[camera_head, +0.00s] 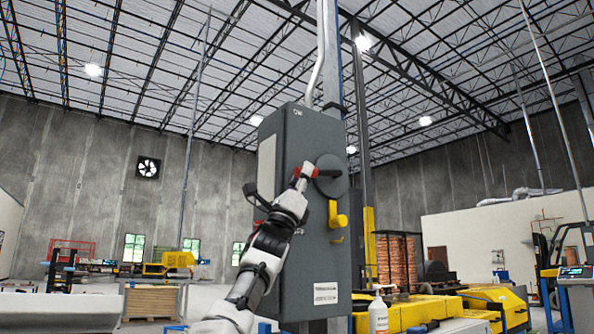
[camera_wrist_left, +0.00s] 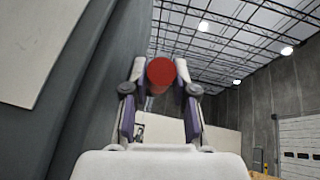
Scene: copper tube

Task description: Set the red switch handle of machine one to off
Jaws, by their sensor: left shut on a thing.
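The grey switch box (camera_head: 318,262) of the machine is fixed upright on a column in the middle of the head view. A round dark disc (camera_head: 332,182) sits on its front. The red switch handle (camera_head: 297,172) shows as a small red patch at the disc's left, mostly covered by my gripper. In the left wrist view, the red round end of the handle (camera_wrist_left: 160,71) sits between the fingers. My left gripper (camera_head: 301,179) is shut on the handle, and it also shows in the left wrist view (camera_wrist_left: 160,85). My right gripper is not in view.
A yellow lever (camera_head: 337,216) sticks out of the box just below the disc. A white bottle (camera_head: 378,315) and yellow machinery (camera_head: 498,303) stand at lower right.

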